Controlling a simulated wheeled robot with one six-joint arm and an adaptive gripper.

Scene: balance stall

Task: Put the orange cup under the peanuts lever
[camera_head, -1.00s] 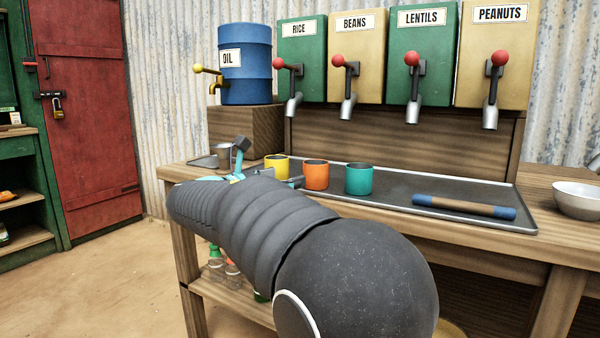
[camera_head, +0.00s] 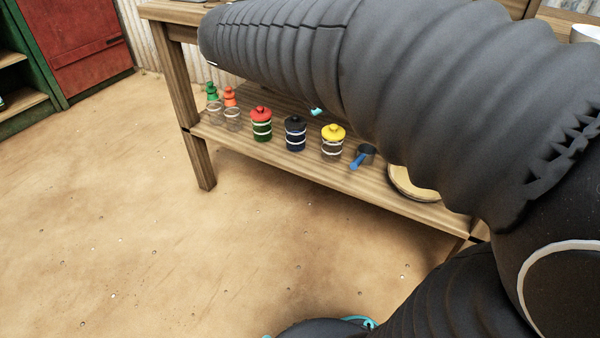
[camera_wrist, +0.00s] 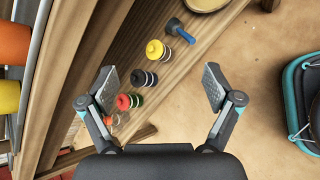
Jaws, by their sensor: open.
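The orange cup (camera_wrist: 10,42) shows in the wrist view, cut off by the left edge, with the yellow cup (camera_wrist: 8,96) just below it. Both are beside the rim of the dark tray on the counter. My gripper (camera_wrist: 160,88) is open and empty. It points down past the counter's front edge, with the lower shelf and floor beneath it, and is apart from the cup. In the head view my arm covers most of the counter; neither the cups nor my gripper's fingers can be made out. The peanuts lever is in neither current view.
The counter's lower shelf (camera_head: 378,190) holds a red-lidded jar (camera_head: 261,124), a black-lidded jar (camera_head: 295,133), a yellow-lidded jar (camera_head: 333,142), a blue-handled scoop (camera_head: 362,157), small bottles and a round dish (camera_head: 412,185). Open floor (camera_head: 150,240) lies in front.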

